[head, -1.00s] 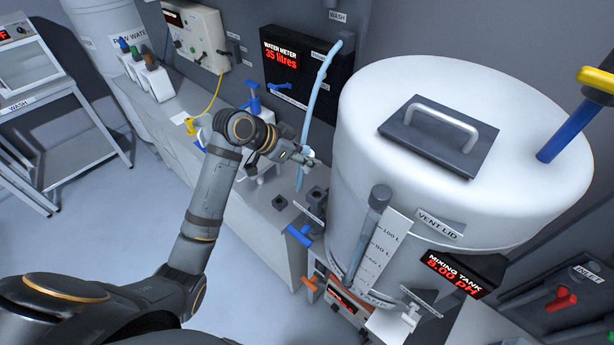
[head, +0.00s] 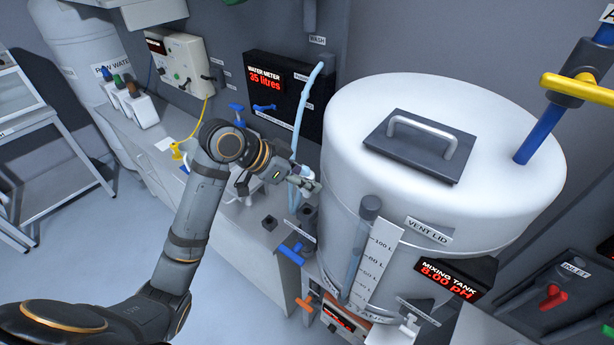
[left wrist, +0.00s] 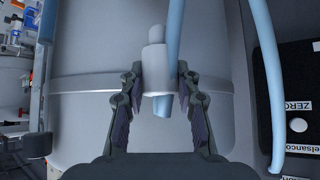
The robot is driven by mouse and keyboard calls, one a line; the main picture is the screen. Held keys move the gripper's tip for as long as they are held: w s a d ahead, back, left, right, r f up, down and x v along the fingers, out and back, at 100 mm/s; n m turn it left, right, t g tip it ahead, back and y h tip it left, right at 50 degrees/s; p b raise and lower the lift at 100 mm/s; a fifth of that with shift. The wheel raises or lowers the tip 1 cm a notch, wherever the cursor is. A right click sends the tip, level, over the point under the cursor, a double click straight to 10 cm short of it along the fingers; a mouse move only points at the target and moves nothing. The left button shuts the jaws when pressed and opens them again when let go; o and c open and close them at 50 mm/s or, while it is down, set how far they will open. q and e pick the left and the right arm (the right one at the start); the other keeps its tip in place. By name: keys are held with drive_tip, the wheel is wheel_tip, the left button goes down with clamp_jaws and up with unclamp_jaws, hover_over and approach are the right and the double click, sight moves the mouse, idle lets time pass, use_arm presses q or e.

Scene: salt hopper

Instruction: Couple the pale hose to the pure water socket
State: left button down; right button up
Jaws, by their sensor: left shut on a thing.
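The pale blue hose (head: 304,108) hangs in a long curve from the wall beside the water meter down behind my left gripper (head: 314,185). In the left wrist view the left gripper (left wrist: 160,88) is shut on the hose's light grey cylindrical end fitting (left wrist: 157,62). A short piece of pale hose (left wrist: 162,105) comes out below the fitting, and a longer run of hose (left wrist: 268,90) passes on the right. The fingers are close to the left side of the white mixing tank. I cannot make out which socket is the pure water one. My right gripper is not in view.
The mixing tank (head: 345,190) with its vent lid stands just right of the gripper. The water meter (head: 270,100) is on the wall behind. Open floor lies at left.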

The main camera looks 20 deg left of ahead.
sight(307, 192)
use_arm(q)
drive_tip(key=shift+f+b, duration=1.3)
drive_tip(key=shift+f, duration=1.1)
drive_tip(key=shift+p, duration=0.35)
drive_tip(key=shift+p, duration=0.45)
drive_tip(key=shift+f+b, duration=1.1)
drive_tip(key=shift+f, duration=0.8)
drive_tip(key=c, duration=0.9)
unclamp_jaws()
